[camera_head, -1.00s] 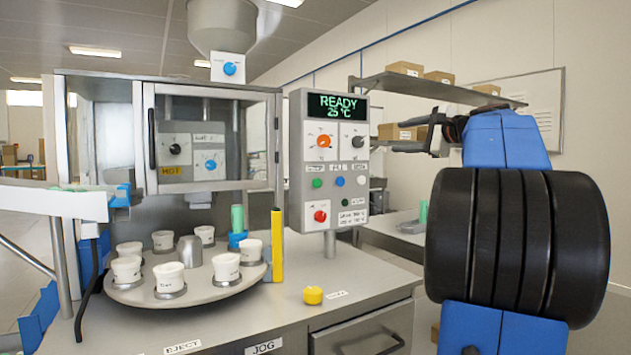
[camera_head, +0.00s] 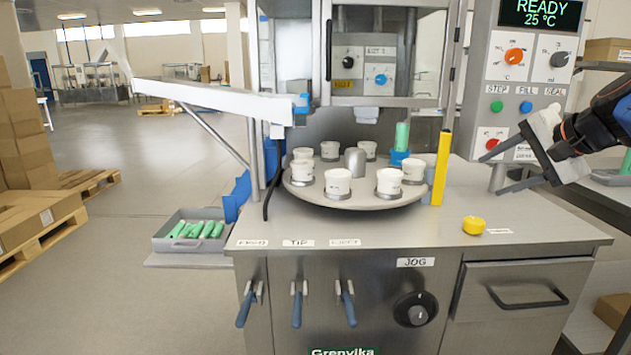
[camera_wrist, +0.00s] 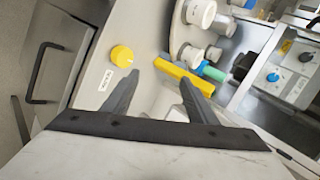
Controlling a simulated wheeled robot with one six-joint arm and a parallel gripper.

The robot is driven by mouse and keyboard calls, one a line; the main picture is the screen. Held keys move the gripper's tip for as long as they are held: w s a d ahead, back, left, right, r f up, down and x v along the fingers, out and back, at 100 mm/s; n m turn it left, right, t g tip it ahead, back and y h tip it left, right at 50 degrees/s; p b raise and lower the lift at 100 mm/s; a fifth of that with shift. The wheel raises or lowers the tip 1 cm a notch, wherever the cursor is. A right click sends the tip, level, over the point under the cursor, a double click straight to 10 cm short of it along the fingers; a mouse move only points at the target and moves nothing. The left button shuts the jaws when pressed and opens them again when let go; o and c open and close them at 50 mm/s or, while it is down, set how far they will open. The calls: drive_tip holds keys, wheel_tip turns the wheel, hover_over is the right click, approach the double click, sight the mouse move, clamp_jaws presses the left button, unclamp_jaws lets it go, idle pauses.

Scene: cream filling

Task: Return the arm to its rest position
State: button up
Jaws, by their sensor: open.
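My gripper (camera_head: 502,168) is at the right of the head view, in front of the lower part of the control panel. Its two dark fingers are apart with nothing between them. In the wrist view my gripper (camera_wrist: 160,98) also shows open and empty, with the counter, the yellow knob (camera_wrist: 122,56) and the yellow bar (camera_wrist: 184,76) beyond the fingers. My arm (camera_head: 610,112) reaches in from the right edge of the head view.
The control panel (camera_head: 480,95) reads READY 25 °C. A round turntable (camera_head: 355,202) holds several white cups. The yellow bar (camera_head: 440,170) stands upright beside it, and the yellow knob (camera_head: 473,225) is on the counter. A grey tray (camera_head: 160,243) with green tubes is at left.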

drive_tip(key=s+a+f+n+g+h, duration=0.1)
drive_tip(key=s+a+f+n, duration=0.2)
drive_tip(key=s+f, duration=0.4)
drive_tip(key=s+a+f+n+g+h, duration=0.1)
drive_tip(key=s+a+f+n, duration=0.3)
drive_tip(key=s+f, duration=0.4)
drive_tip(key=s+a+f+n+g+h, duration=0.1)
drive_tip(key=s+a+f+n+g, duration=0.2)
drive_tip(key=f, duration=0.9)
drive_tip(key=s+n, duration=0.2)
drive_tip(key=s, duration=0.2)
drive_tip(key=shift+s+a+f+n, duration=0.25)
drive_tip(key=shift+a+n, duration=0.05)
